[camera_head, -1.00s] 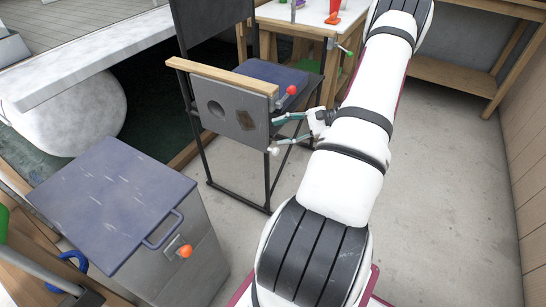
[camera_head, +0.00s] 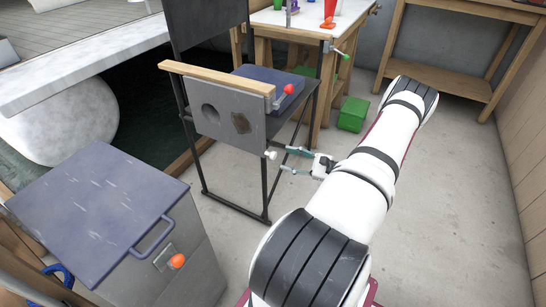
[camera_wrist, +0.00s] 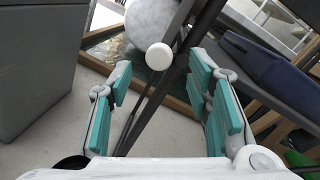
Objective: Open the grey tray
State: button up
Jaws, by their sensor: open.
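The likely grey tray is an upright grey panel (camera_head: 222,121) on a black metal stand, with a dark hole, a brown patch and a wooden rail along its top. A white ball knob (camera_head: 271,155) sits at its lower right corner, and a red ball knob (camera_head: 288,89) is at its upper right. My gripper (camera_head: 285,160) is open and empty, just right of the white knob. In the wrist view the white knob (camera_wrist: 159,56) shows between the teal-padded fingertips (camera_wrist: 160,75), with no clear contact. The panel's face is not clearly seen there.
A blue-topped grey bin (camera_head: 98,205) with a handle and an orange knob stands front left. A white-topped workbench (camera_head: 300,22), a green box (camera_head: 353,114) and a wooden shelf (camera_head: 435,72) are behind. The floor right of my arm is clear.

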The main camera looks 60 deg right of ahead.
aim_at(273, 155)
jog(key=x, duration=0.6)
jog(key=shift+w+b, duration=0.2)
jog(key=shift+b, duration=0.2)
grip_shut()
